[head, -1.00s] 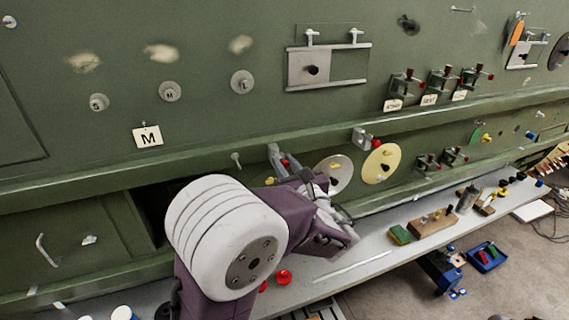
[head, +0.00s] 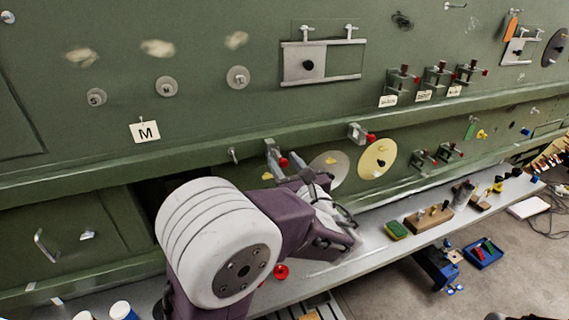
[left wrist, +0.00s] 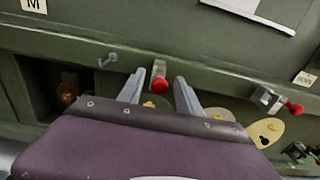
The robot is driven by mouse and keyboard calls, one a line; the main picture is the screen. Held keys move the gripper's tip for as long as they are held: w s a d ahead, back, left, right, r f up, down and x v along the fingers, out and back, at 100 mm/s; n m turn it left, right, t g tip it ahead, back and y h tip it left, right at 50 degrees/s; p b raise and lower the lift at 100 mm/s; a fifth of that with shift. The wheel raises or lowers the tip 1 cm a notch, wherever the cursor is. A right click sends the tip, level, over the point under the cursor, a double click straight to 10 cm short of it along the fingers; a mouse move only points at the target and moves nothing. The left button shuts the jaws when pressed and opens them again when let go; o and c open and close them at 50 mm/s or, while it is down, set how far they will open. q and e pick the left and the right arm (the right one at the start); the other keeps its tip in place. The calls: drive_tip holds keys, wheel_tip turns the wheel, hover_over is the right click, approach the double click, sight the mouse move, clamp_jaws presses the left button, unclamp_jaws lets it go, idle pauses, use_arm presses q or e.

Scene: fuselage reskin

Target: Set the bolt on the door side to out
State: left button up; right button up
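A small bolt with a grey block and a red knob (left wrist: 160,85) sits on the green wall, and its red knob also shows in the head view (head: 283,161). My left gripper (left wrist: 158,77) is open, with one finger on each side of this knob; the fingers look apart from it. In the head view my left gripper (head: 289,160) is partly hidden by its own wrist. A second bolt with a red knob (head: 370,138) is further right along the ledge, also in the left wrist view (left wrist: 294,107). I cannot tell from labels which one is on the door side. My right gripper is not in view.
A dark opening (left wrist: 45,85) lies left of the gripper. A yellow disc (head: 377,160) and a grey disc (head: 330,168) are right of it. The green ledge (head: 215,153) juts out above. A shelf (head: 372,245) below holds a green-yellow sponge (head: 396,230) and wooden blocks.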

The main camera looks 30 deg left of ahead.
use_arm(q)
drive_tip(key=b+v, duration=0.3)
drive_tip(key=v, duration=0.6)
drive_tip(key=shift+b, duration=0.3)
